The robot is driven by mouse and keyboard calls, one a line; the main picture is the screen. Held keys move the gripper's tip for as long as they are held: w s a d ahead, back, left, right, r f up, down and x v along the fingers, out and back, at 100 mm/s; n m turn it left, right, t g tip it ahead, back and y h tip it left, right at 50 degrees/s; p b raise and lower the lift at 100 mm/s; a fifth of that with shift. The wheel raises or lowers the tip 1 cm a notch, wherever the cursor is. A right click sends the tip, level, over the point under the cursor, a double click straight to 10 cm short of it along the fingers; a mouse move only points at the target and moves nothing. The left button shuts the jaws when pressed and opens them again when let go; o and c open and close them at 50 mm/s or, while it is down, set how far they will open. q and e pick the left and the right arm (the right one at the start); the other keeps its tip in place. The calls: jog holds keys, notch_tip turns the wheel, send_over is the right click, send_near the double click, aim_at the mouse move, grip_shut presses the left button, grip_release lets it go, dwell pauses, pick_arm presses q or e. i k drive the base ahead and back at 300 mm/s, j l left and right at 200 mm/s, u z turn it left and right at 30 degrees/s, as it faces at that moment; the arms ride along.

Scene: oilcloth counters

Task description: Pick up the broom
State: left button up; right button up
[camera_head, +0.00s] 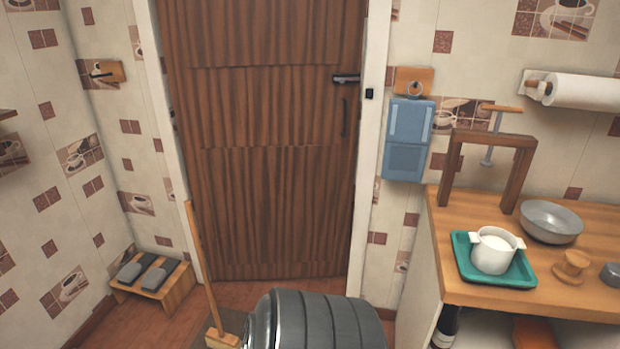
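The broom (205,277) stands near the lower left of the door in the head view. Its thin light wooden handle leans, with the top tilted to the left. A pale wooden block (222,340) is at its lower end, cut by the bottom edge of the picture. The bristles are not visible. Neither of my grippers is in view, and nothing is seen holding the broom.
A dark grey ribbed form (318,322) is right beside the broom's foot; I cannot tell what it is. A low wooden stand (176,292) with grey slippers is to the left. A closed brown door (265,130) is behind. A wooden counter (585,291) is at right.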

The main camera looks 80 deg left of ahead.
aim_at(215, 338)
jog(key=u, duration=3.55)
jog(key=i+l, duration=0.3)
jog(key=i+l+u, duration=0.1)
jog(key=i+l, duration=0.2)
jog(key=l, duration=0.2)
